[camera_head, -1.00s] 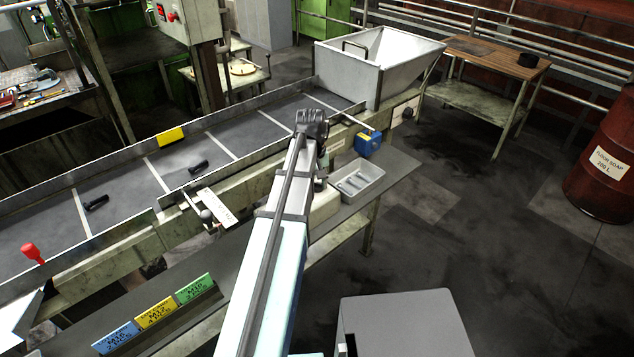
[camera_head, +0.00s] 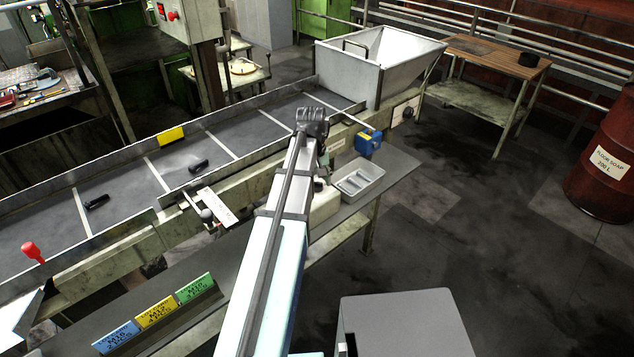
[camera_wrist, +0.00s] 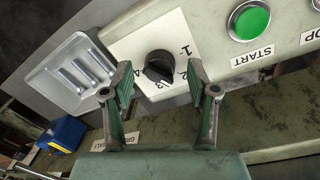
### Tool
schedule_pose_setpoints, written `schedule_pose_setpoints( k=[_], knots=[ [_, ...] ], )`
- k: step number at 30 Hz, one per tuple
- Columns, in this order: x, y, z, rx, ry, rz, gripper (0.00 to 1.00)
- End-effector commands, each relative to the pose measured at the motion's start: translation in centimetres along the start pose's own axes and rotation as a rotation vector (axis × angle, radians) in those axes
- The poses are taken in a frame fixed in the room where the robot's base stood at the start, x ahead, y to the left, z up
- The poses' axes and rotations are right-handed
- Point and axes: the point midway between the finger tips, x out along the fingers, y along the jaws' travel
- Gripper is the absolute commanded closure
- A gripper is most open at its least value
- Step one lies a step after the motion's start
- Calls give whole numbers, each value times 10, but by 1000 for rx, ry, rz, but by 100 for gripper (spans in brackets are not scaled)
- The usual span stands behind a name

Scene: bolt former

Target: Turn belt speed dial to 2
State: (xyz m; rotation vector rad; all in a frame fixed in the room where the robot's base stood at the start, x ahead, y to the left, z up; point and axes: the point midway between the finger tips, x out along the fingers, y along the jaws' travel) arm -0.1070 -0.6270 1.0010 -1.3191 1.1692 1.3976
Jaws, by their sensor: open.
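The belt speed dial is a black round knob (camera_wrist: 159,67) on a white plate (camera_wrist: 135,42) in the wrist view. The knob's pointer is too small to read surely. My gripper (camera_wrist: 160,82) is open, with one green-padded finger on each side of the knob and a visible gap on both sides. Nothing is held. In the head view my arm hides the gripper and the dial.
A green START button (camera_wrist: 249,20) sits right of the dial, with a partly cut-off STOP label beyond. The conveyor belt (camera_head: 240,133) carries dark bolts.

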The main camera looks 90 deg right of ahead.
Motion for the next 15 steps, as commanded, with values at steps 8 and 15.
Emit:
schedule_pose_setpoints(
  k=[8,15],
  knots=[
    [-42,0,-1,0,3,1,41],
    [-87,0,-1,-1,2,1,41]
  ],
)
